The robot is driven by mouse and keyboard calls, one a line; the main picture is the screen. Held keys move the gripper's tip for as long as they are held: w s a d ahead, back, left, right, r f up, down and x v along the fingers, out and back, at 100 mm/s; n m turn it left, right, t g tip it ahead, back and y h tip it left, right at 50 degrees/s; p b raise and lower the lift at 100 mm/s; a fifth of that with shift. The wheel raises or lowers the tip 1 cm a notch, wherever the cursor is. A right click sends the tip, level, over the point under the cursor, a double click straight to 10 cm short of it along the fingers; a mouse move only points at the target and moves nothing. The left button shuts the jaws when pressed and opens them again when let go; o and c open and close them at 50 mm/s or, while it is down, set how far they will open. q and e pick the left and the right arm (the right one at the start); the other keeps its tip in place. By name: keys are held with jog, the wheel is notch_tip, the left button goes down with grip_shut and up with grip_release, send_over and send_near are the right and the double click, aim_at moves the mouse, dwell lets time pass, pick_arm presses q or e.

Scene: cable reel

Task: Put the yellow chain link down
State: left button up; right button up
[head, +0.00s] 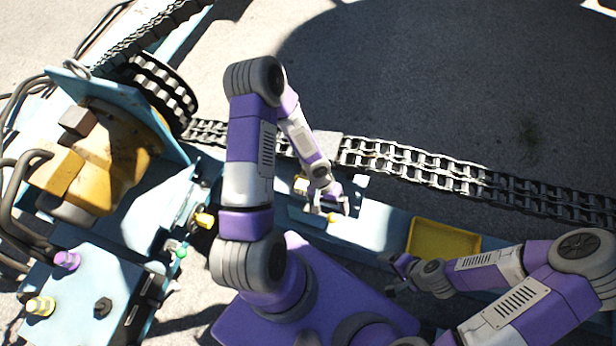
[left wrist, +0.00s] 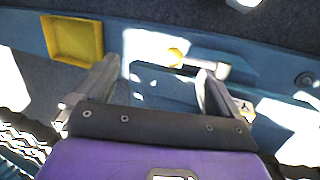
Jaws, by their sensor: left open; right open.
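My left gripper (head: 332,208) is open over the blue bench beside the chain. In the left wrist view its two fingers (left wrist: 157,77) stand wide apart with nothing held between them. A small yellow piece (head: 332,217) lies near its fingertips; in the left wrist view it shows as a rounded yellow end (left wrist: 176,57) beyond the gap between the fingers. I cannot tell whether this is the yellow chain link. Another yellow patch (head: 300,185) shows beside the left wrist, partly hidden. My right gripper (head: 393,272) is open and empty, left of and below the yellow tray.
A shallow yellow tray (head: 443,240) sits on the blue bench (head: 372,232) to the right. A dark double-row chain (head: 420,165) runs from the toothed sprocket (head: 165,88) to the right edge. The yellow-brown machine (head: 115,150) and hoses stand at the left.

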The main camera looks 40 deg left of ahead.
aim_at(304, 185)
pick_arm(q)
jog(key=w+a+y, duration=0.1)
jog(key=a, duration=0.3)
jog(key=w+a+f+y, duration=0.1)
jog(key=w+a, duration=0.1)
jog(key=a, duration=0.2)
jog(key=w+a+y, duration=0.1)
jog(key=a+y, duration=0.1)
jog(key=a, duration=0.3)
jog(key=shift+w+f+n+t+b, duration=0.15)
jog(key=shift+f+n+t+b, duration=0.15)
jog(key=shift+n+b, duration=0.1)
jog(key=f+b, duration=0.1)
jog(key=f, duration=0.1)
jog(key=f+b, duration=0.1)
jog(key=f, duration=0.3)
jog(key=shift+s+f+b, duration=0.15)
jog(key=shift+s+b, duration=0.1)
jog(key=shift+b, duration=0.15)
jog(key=shift+f, duration=0.55)
jog(key=shift+w+r, duration=0.1)
jog(key=c, duration=1.5)
jog(key=shift+r, duration=0.1)
